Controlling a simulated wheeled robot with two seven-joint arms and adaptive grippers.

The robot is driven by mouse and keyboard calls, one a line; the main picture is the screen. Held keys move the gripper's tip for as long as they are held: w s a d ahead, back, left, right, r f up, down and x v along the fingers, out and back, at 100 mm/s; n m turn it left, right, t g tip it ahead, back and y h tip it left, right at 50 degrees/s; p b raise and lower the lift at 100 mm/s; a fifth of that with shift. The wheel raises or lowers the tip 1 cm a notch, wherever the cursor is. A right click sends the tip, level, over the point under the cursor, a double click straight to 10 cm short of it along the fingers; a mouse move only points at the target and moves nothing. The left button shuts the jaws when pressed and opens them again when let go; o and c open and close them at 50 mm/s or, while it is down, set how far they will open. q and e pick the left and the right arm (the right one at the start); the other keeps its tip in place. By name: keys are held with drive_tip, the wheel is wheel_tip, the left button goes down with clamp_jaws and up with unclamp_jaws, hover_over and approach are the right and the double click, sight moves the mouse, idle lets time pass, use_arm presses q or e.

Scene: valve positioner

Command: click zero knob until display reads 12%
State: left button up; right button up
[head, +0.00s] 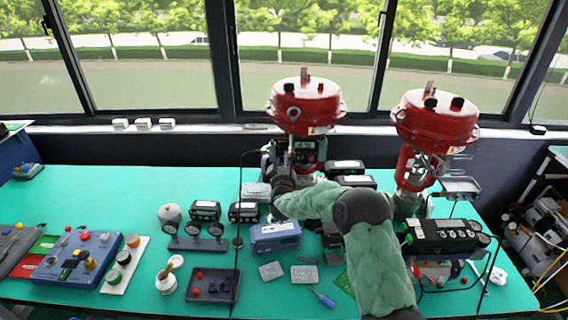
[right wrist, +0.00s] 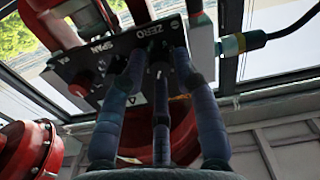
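The valve positioner's panel (right wrist: 105,58), marked ZERO and SPAN, is close in front of my right gripper in the right wrist view. The ZERO label (right wrist: 137,29) shows just above the fingertips. My right gripper (right wrist: 160,62) has its fingers apart, with the tips at or very near the panel below that label. The fingers largely hide the zero knob, and contact cannot be told. In the head view, my right gripper (head: 282,178) is in front of the left red valve actuator (head: 305,103). The display reading cannot be made out. My left gripper is not in view.
A second red actuator (head: 436,118) stands to the right, with a black positioner (head: 440,237) in front. A blue-grey box (head: 275,237), gauges and small parts cover the middle of the green table (head: 120,190). A blue calibrator (head: 78,259) lies at left. The table's back left is clear.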

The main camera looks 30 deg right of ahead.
clamp_jaws()
drive_tip(key=shift+m+b, duration=2.55)
drive_tip(key=shift+m, duration=0.35)
